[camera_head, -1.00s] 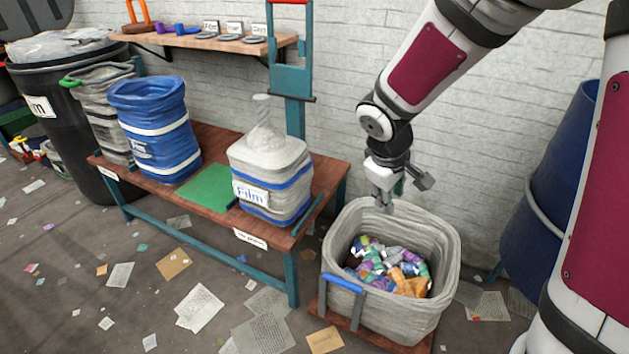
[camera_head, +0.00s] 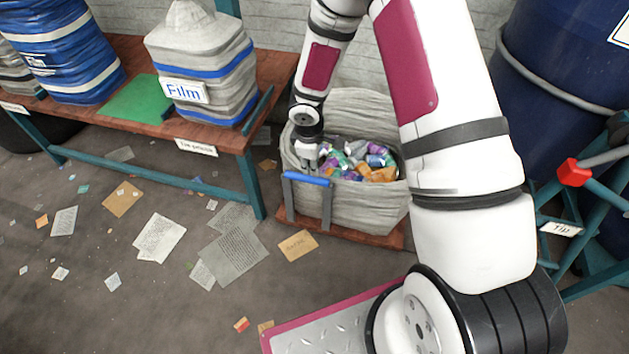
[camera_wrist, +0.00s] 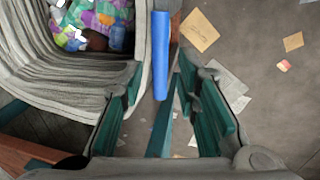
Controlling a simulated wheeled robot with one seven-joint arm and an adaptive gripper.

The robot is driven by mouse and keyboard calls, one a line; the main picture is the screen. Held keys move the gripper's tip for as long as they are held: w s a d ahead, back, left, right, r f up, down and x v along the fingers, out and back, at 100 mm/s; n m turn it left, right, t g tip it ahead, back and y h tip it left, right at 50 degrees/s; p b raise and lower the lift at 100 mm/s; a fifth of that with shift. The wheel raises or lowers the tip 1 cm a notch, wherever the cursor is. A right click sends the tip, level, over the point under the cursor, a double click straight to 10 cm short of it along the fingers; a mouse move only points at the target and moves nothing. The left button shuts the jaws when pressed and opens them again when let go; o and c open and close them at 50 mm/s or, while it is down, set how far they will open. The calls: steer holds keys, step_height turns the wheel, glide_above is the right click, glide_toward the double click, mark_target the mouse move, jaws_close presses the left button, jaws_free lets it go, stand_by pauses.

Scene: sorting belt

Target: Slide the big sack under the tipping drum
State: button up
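The big sack (camera_head: 365,213) is a ribbed grey sack, open at the top and full of coloured scraps. It stands on a low red-brown board (camera_head: 340,230) with a blue-topped handle (camera_head: 307,179) at its front left. My gripper (camera_head: 309,165) is just above and behind the handle, in front of the sack's rim. In the wrist view, my gripper (camera_wrist: 160,75) has its teal fingers apart, with the blue bar (camera_wrist: 160,50) showing between them; contact is unclear. The tipping drum (camera_head: 545,85) is blue, at the right, partly hidden by my arm.
A teal frame with a red knob (camera_head: 573,172) and a "Tip" label (camera_head: 562,228) stands by the drum. A bench (camera_head: 215,135) at left holds a "Film" bag (camera_head: 205,60), a green mat (camera_head: 135,102) and a blue bag (camera_head: 65,55). Papers (camera_head: 158,238) litter the open floor.

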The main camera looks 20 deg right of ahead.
mark_target(315, 178)
steer(key=f+b, duration=0.1)
steer(key=f, duration=0.2)
steer(key=w+f+b, duration=0.1)
steer(key=f, duration=0.2)
steer(key=d+f+b, duration=0.1)
steer(key=f, duration=0.2)
steer(key=shift+w+b, duration=0.25)
steer(key=shift+b, duration=0.05)
steer(key=shift+d, duration=0.1)
jaws_close()
